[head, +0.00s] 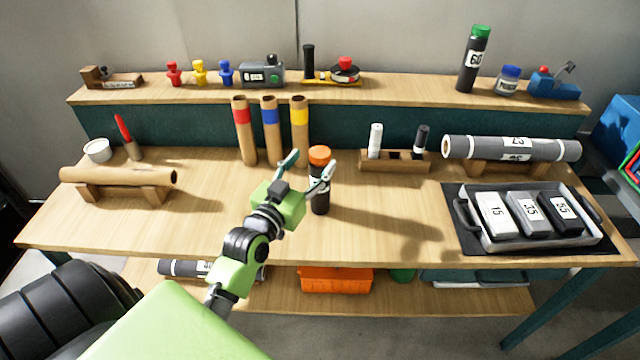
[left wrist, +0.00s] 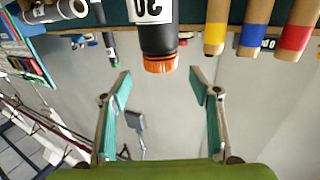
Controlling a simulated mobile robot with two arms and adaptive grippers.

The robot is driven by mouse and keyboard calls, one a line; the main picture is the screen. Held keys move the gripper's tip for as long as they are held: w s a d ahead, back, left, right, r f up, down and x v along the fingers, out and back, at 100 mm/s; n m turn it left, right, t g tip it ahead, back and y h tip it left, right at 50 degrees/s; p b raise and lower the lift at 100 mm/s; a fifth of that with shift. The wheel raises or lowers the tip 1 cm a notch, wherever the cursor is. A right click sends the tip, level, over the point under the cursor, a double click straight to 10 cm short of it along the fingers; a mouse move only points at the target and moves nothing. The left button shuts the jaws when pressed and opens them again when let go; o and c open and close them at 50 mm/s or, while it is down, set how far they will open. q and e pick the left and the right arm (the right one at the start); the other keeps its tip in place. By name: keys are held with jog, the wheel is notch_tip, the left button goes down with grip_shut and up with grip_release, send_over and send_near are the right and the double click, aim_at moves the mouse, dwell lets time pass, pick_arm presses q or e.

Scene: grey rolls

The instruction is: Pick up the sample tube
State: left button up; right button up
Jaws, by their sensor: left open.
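A black sample tube (head: 320,198) with an orange cap and a white label stands upright on the bench, near its middle. In the left wrist view the tube (left wrist: 155,38) hangs upside down at the top, its cap in line with the gap between my fingers. My left gripper (head: 313,161) is open and empty, with its fingers spread on the near side of the tube's upper part. The right finger overlaps the tube in the head view; I cannot tell whether they touch. A second black tube (head: 473,62), green-capped, stands on the raised shelf. My right gripper is not in view.
Three cardboard tubes with red, blue and yellow bands (head: 271,135) stand behind left of the tube. A wooden marker rack (head: 395,162) is behind right. A tray (head: 472,238) with numbered blocks and a grey roll (head: 511,149) lie at the right. Bench in between is clear.

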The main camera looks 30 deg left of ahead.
aim_at(315, 159)
pick_arm(q)
jog(key=w, duration=0.1)
jog(key=w+p, duration=0.1)
jog(key=w, duration=0.1)
jog(key=w+a, duration=0.1)
jog(key=w, duration=0.1)
jog(key=shift+w+f, duration=0.25)
jog(key=shift+f, duration=0.1)
jog(key=shift+s, duration=0.1)
grip_shut()
